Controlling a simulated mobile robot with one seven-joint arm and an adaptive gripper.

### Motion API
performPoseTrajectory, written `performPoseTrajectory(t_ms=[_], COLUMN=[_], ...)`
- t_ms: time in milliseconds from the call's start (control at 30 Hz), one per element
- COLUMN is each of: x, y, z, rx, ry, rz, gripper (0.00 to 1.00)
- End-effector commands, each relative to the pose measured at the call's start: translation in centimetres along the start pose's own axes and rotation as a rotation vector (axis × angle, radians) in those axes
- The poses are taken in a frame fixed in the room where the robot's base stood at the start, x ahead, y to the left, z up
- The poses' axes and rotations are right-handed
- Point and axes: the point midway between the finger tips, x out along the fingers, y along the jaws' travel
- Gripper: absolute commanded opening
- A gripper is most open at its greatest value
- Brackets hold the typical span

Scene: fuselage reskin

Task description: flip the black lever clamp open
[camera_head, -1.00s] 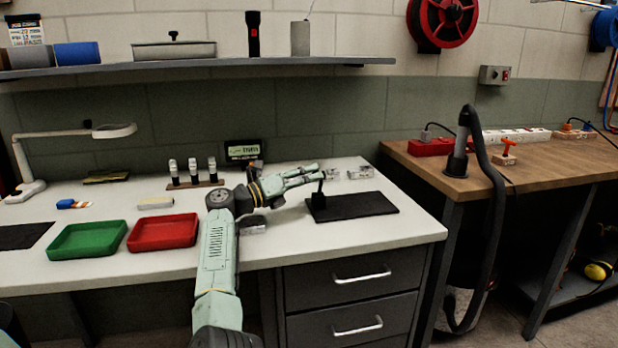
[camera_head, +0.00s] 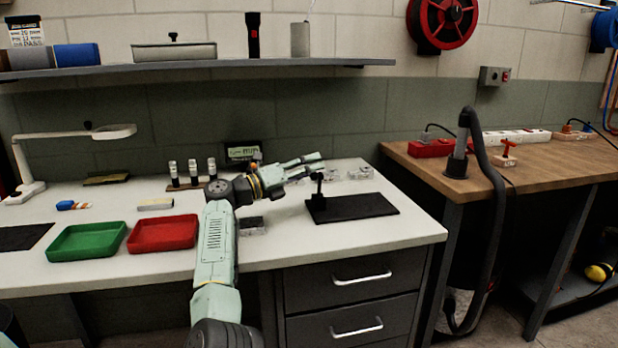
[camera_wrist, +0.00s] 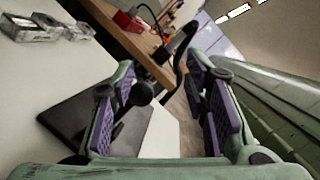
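The black lever clamp (camera_head: 317,190) stands upright at the left end of a flat black base plate (camera_head: 362,206) on the white bench. Its dark round knob (camera_wrist: 141,94) shows in the wrist view beside the left finger, within the space between the fingers. Whether finger and knob touch I cannot tell. My gripper (camera_head: 318,163) is above the clamp in the head view. In the wrist view my gripper (camera_wrist: 172,100) has its purple-padded fingers spread wide, with nothing gripped.
Clear small boxes (camera_head: 360,173) lie behind the plate, and another dark-topped box (camera_head: 252,226) lies near the front edge. Red (camera_head: 163,233) and green (camera_head: 87,240) trays sit left of my arm. The white bench (camera_head: 300,247) is bare in front of the plate.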

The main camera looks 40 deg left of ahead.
Motion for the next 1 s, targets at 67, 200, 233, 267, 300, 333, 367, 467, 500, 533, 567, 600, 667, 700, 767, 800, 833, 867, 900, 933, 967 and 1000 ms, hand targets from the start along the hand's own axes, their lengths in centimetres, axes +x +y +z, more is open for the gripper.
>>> performPoseTrajectory(t_ms=[67, 200, 233, 267, 300, 333, 367, 467, 500, 533, 567, 600, 667, 700, 767, 800, 833, 867, 900, 933, 967, 1000], x=[0.2, 0.6, 0.7, 0.7, 0.8, 0.8, 0.8, 0.9, 0.9, 0.9, 0.9, 0.9, 0.9, 0.9, 0.9, 0.9, 0.9, 0.9, 0.9, 0.9, 0.9, 0.9], y=[-1.7, -3.5, -3.9, -4.1, -4.5, -4.7, -4.8, -5.2, -5.3, -5.3, -5.3, -5.3, -5.3, -5.3, -5.3, -5.3, -5.3, -5.3, -5.3, -5.3, -5.3, -5.3], z=[1.6, 3.4, 3.7, 4.0, 4.3, 4.6, 4.8, 5.1, 5.2, 5.2, 5.3, 5.3, 5.2, 5.2, 5.2, 5.2, 5.2, 5.2, 5.2, 5.2, 5.2, 5.2], rx=[0.008, 0.006, 0.006, 0.005, 0.005, 0.004, 0.004, 0.003, 0.003, 0.003, 0.003, 0.003, 0.003, 0.003, 0.003, 0.003, 0.003, 0.003, 0.003, 0.003, 0.003, 0.003], ry=[-0.003, -0.002, -0.002, -0.002, -0.001, -0.001, -0.002, -0.002, -0.002, -0.002, -0.002, -0.002, -0.002, -0.002, -0.002, -0.002, -0.002, -0.002, -0.002, -0.002, -0.002, -0.002], rz=[-0.005, -0.004, -0.005, -0.004, -0.005, -0.004, -0.004, -0.004, -0.004, -0.004, -0.004, -0.004, -0.004, -0.004, -0.004, -0.004, -0.004, -0.004, -0.004, -0.004, -0.004, -0.004], gripper=[0.39, 0.39, 0.39, 0.39, 0.39, 0.39, 0.39, 0.39, 0.39, 0.39, 0.39, 0.39, 0.39, 0.39, 0.39, 0.39, 0.39, 0.39, 0.39, 0.39, 0.39, 0.39])
